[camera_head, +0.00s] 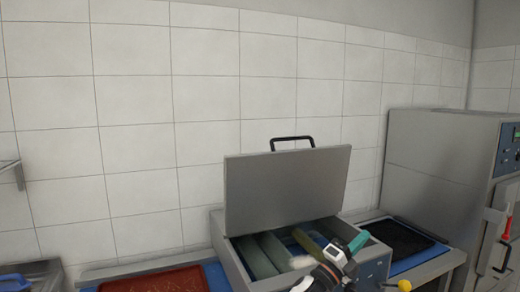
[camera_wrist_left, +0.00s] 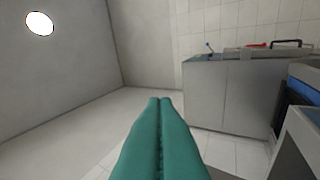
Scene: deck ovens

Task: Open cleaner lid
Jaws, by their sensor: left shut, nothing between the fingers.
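The cleaner (camera_head: 232,262) is a grey metal box with a control panel on its front right. Its flat grey lid (camera_head: 290,185) stands raised and steeply tilted at the back, with a black handle (camera_head: 292,141) at its top edge. Inside the open box are greyish-green rollers or pads (camera_head: 262,255). My left gripper (camera_head: 359,241) is over the front right part of the opening, apart from the lid, and hides part of the interior. Its teal fingers are pressed together and empty in the left wrist view (camera_wrist_left: 160,102). My right gripper is in neither view.
A red tray (camera_head: 160,281) lies left of the cleaner. A dark mat in a tray (camera_head: 402,240) lies to its right, beside a tall grey oven-like cabinet (camera_head: 440,150). A yellow knob (camera_head: 404,285) shows at the front. A tiled wall stands close behind.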

